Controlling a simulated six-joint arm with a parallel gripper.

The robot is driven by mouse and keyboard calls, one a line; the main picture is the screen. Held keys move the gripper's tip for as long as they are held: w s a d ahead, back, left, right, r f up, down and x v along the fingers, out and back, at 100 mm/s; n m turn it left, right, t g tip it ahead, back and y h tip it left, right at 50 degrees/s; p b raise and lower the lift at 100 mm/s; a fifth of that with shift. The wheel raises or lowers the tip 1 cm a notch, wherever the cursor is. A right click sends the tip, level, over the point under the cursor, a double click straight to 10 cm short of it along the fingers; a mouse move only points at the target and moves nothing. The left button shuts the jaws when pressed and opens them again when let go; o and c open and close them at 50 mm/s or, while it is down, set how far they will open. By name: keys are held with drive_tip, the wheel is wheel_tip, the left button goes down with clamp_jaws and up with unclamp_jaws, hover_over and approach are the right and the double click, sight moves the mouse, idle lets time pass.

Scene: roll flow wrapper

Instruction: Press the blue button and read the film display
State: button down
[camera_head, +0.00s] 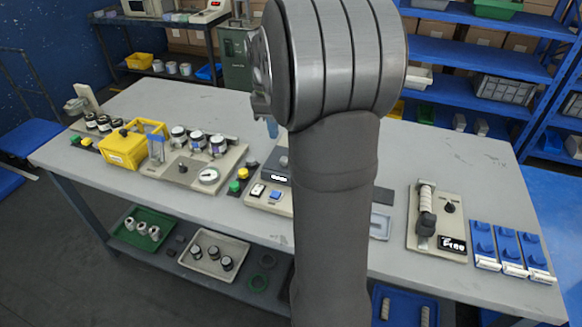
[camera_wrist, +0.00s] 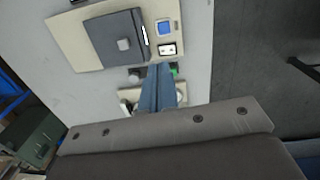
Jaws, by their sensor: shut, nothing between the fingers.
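A blue button (camera_head: 275,195) sits on a pale panel (camera_head: 257,204), beside a white-and-black square (camera_head: 258,190). The wrist view shows the blue button (camera_wrist: 165,28) and the white-and-black square (camera_wrist: 168,50) too. The dark unit on this panel carries a small lit display (camera_head: 281,179), also in the wrist view (camera_wrist: 144,35); its characters are too small to read. My gripper (camera_wrist: 158,68) has its blue fingers shut and empty, with the tips below the white-and-black square in the wrist picture and apart from the blue button. My arm hides part of the panel in the head view.
Left of the panel are green and yellow buttons (camera_head: 239,180), a panel with rollers and a gauge (camera_head: 208,176), and a yellow guard (camera_head: 122,148). A roller panel (camera_head: 437,222) and blue blocks (camera_head: 508,248) stand right. Bare tabletop (camera_head: 455,165) lies behind.

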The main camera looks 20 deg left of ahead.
wheel_tip(320, 180, down, 7)
drive_tip(key=d+n+t+h, duration=0.2)
drive_tip(key=n+t+h, duration=0.2)
drive_tip(key=n, duration=0.6)
drive_tip(key=n+t+y, duration=0.2)
drive_tip(key=n+t, duration=0.2)
drive_tip(key=n, duration=0.9)
hover_over(273, 197)
drive_tip(key=shift+w+f, duration=0.1)
drive_tip(key=shift+f, duration=2.4)
drive_tip(key=shift+f, duration=0.1)
drive_tip(key=shift+f, duration=4.35)
drive_tip(key=shift+f, duration=0.4)
